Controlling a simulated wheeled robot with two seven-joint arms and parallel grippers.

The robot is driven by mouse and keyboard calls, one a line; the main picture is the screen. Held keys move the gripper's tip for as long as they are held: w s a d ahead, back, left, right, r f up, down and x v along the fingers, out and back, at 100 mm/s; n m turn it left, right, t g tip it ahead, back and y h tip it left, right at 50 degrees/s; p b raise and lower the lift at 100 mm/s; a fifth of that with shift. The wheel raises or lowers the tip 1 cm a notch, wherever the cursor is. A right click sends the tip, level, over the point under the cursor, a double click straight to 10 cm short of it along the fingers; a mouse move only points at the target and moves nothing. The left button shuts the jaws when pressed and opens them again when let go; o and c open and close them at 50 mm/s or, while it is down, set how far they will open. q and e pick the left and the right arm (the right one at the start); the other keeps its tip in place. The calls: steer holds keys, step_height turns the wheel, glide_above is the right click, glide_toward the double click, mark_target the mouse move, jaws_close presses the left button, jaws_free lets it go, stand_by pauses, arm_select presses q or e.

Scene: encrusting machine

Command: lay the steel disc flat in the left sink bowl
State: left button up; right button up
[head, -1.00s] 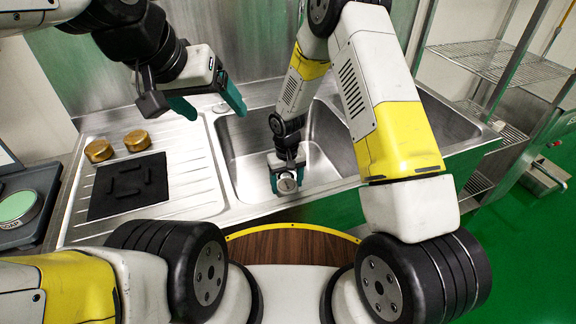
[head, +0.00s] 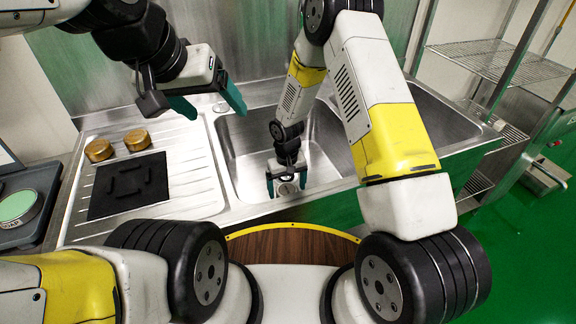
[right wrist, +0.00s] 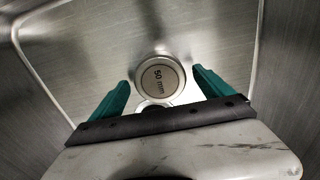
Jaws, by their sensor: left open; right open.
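The steel disc (right wrist: 160,78), its round face marked "50 mm", lies face up on the floor of the left sink bowl (head: 240,168), apparently flat. In the head view the disc (head: 287,188) is small and partly hidden by the right gripper. My right gripper (head: 287,182) reaches down into this bowl and is open. In the right wrist view its green fingers (right wrist: 160,90) stand apart on either side of the disc, with gaps to it. My left gripper (head: 211,106) is open and empty, above the back of the drainboard and the bowl's rear left edge.
The ribbed drainboard (head: 190,180) left of the bowl holds a black mat (head: 105,200) and two brass pieces (head: 137,140). The right bowl (head: 430,115) is partly hidden by my right arm. Wire shelving (head: 500,65) stands at right.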

step_height(320, 180, up, 12)
steer(key=f, duration=0.1)
step_height(320, 180, up, 10)
steer(key=m+t, duration=0.1)
glide_above(287, 190)
steer(key=d, duration=0.4)
steer(key=s+d+r+m+t+y, duration=0.1)
steer(key=s+d+r, duration=0.15)
steer(key=r, duration=0.35)
steer(key=s+d+r+t, duration=0.1)
steer(key=s+d+r, duration=0.15)
steer(key=r, duration=0.25)
steer(key=s+d+r+m+t, duration=0.1)
steer(key=s+d+r, duration=0.2)
steer(key=s+r, duration=0.2)
steer(key=s+d+r+m+t+y, duration=0.1)
steer(key=s+d+r, duration=0.3)
steer(key=s, duration=0.6)
steer(key=shift+r+t, duration=0.6)
steer(key=shift+r, duration=0.3)
steer(key=shift+d, duration=0.1)
